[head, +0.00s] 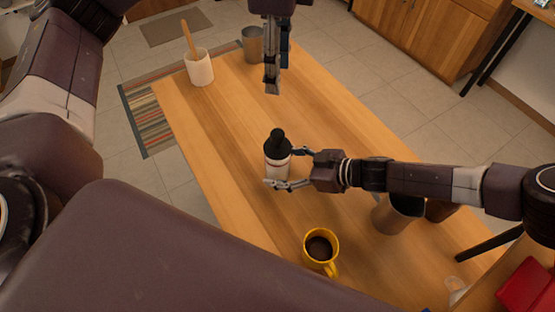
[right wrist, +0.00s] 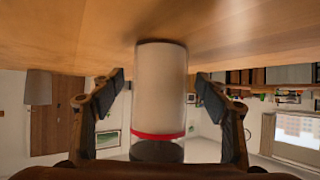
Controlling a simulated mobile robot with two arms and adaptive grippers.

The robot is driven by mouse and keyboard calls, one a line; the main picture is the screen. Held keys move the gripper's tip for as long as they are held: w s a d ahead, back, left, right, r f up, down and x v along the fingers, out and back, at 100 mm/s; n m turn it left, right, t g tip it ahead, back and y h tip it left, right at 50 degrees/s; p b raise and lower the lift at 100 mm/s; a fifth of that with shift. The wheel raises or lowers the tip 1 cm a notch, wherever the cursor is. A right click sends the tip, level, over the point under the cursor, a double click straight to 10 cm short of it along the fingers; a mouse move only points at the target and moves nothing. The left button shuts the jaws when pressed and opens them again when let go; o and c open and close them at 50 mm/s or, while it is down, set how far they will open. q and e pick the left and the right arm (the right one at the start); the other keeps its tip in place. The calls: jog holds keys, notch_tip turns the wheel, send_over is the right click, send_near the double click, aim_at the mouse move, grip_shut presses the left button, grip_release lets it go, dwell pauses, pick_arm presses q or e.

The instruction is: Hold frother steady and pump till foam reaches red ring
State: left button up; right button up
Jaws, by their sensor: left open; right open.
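The frother (head: 277,164) stands upright on the wooden table, with a pale body and a black top with a knob. In the right wrist view, where the picture is upside down, its clear-edged body (right wrist: 160,90) shows pale from the base to a red ring near the dark lid. I cannot tell whether that pale fill is foam. My right gripper (head: 287,168) is open, one finger on each side of the frother; gaps show beside both pads (right wrist: 160,105). My left gripper (head: 272,88) is open and empty, above the table beyond the frother, pointing down.
A yellow mug (head: 320,249) with dark liquid stands nearer me. A white crock (head: 199,69) with a wooden tool and a grey cup (head: 252,45) stand at the far end. The table (head: 215,150) left of the frother is clear.

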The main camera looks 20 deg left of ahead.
jog(key=shift+v, duration=3.75)
